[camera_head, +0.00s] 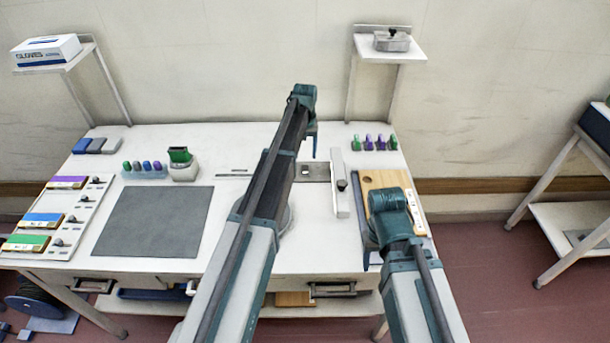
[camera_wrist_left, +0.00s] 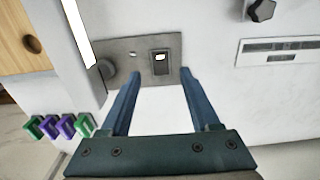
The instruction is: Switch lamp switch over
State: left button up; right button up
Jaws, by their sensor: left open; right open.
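The lamp switch (camera_wrist_left: 160,62) appears to be the small black rocker with a pale patch, set in a grey plate (camera_wrist_left: 135,45). The plate also shows in the head view (camera_head: 318,172), near the back of the table. My left gripper (camera_wrist_left: 163,90) is open and empty above the table, its two blue fingers pointing at the plate with the rocker between their lines. In the head view my left gripper (camera_head: 313,150) hangs just behind the plate. My right gripper (camera_head: 368,258) is open over the table's right side, largely hidden by its arm.
A white bar (camera_head: 340,185) with a black knob stands beside the plate, next to a wooden board (camera_head: 380,180). Green and purple clips (camera_head: 375,142) stand behind. A grey mat (camera_head: 152,222) lies left. A shelf (camera_head: 390,47) rises at the back.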

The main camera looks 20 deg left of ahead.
aim_at(305, 173)
pick_arm(q)
notch_tip(305, 173, down, 8)
jog(key=b, duration=0.6)
jog(key=shift+b, duration=0.35)
jog(key=shift+r, duration=0.1)
jog(key=shift+c, duration=0.3)
grip_shut()
